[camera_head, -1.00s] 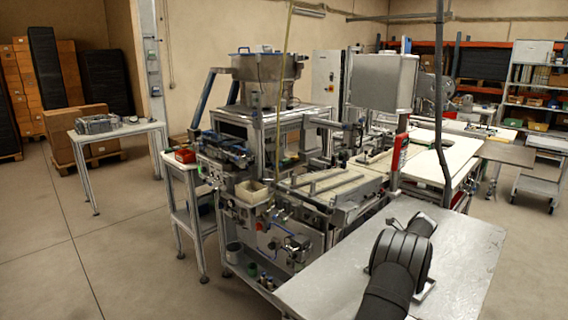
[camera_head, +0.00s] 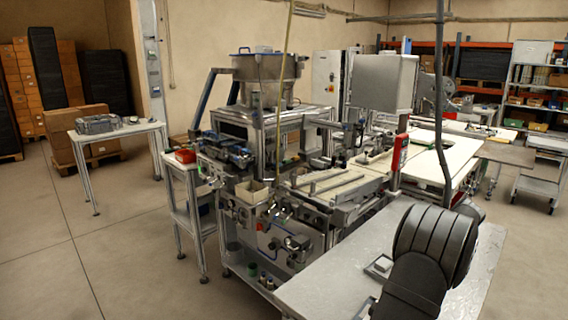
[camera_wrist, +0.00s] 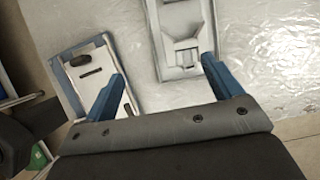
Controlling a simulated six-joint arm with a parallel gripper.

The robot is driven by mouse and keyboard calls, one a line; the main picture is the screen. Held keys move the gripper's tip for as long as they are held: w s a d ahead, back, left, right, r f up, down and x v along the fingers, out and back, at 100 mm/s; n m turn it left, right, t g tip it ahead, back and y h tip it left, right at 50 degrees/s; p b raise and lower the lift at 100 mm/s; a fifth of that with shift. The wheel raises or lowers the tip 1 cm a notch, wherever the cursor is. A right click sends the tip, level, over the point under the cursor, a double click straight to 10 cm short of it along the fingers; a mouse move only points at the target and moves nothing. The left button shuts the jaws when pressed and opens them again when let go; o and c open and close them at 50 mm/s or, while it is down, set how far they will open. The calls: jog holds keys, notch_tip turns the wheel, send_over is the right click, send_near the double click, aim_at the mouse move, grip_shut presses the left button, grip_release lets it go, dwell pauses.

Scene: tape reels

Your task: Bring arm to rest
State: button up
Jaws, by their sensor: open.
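My gripper (camera_wrist: 162,84) shows in the wrist view with its two blue fingers spread wide. It is open, with nothing between the fingertips. It is above a silver, wrinkled-looking worktop (camera_wrist: 275,45). A grey metal fixture (camera_wrist: 181,30) is beyond the fingers, partly behind the right one. A pale tray with dark slots (camera_wrist: 88,68) lies beside the left finger, which hides part of it. In the head view my dark arm is over the worktop (camera_head: 330,275) at the lower right, and the gripper's fingers cannot be made out.
A machine with a hopper (camera_head: 262,78) stands behind the worktop. A dark hanging cable (camera_head: 441,110) passes close behind my arm. The worktop's left part is bare.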

jog(key=s+a+n, duration=0.3)
jog(key=s+a, duration=0.8)
jog(key=s, duration=0.3)
jog(key=f, duration=0.8)
jog(key=shift+w+d+f, duration=0.1)
jog(key=shift+w+d, duration=0.05)
jog(key=shift+d, duration=0.15)
notch_tip(320, 180, up, 9)
jog(key=w+d+m, duration=0.1)
jog(key=w+d, duration=0.5)
jog(key=w, duration=0.2)
jog(key=shift+d+m, duration=0.15)
jog(key=shift+m, duration=0.15)
